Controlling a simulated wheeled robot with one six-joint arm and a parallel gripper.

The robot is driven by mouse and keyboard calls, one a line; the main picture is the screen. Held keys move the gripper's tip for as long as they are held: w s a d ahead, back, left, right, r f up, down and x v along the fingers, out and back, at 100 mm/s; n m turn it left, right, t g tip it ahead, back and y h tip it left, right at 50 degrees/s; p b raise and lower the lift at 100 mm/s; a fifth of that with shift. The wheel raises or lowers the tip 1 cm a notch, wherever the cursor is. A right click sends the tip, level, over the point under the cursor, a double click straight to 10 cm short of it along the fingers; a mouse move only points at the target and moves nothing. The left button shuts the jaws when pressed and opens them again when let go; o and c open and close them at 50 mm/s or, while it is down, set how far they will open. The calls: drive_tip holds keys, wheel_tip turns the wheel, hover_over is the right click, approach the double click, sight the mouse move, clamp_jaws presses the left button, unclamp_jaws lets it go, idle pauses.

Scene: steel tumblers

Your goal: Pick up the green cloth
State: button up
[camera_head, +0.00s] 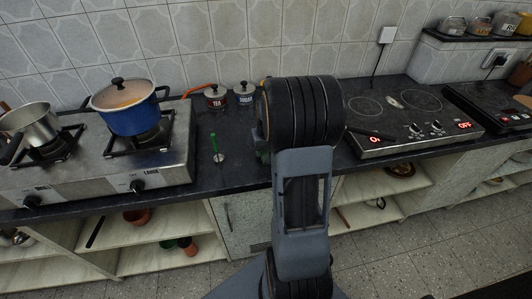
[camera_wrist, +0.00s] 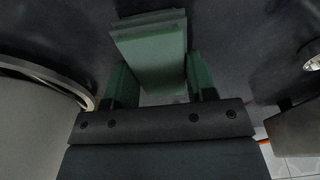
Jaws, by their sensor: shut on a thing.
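The green cloth (camera_wrist: 150,48) shows in the wrist view as a folded, block-like green piece over the dark counter. It lies between the two fingers of my gripper (camera_wrist: 161,76), which is shut on it. In the head view my own arm hides the gripper and most or all of the cloth. I cannot tell from these views whether the cloth is clear of the counter.
A gas stove with a blue pot (camera_head: 128,114) and a steel pan (camera_head: 30,128) stands left. Two lidded jars (camera_head: 215,98) stand at the wall. A green-handled utensil (camera_head: 215,144) lies on the counter (camera_head: 205,180). An electric hob (camera_head: 397,113) is right.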

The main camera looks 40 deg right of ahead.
drive_tip(key=shift+c, duration=1.3)
drive_tip(key=shift+r, duration=0.65)
drive_tip(key=s+d+r, duration=0.6)
drive_tip(key=s+r, duration=0.5)
drive_tip(key=s, duration=0.1)
drive_tip(key=shift+s+r+p, duration=0.3)
drive_tip(key=shift+r+p, duration=0.05)
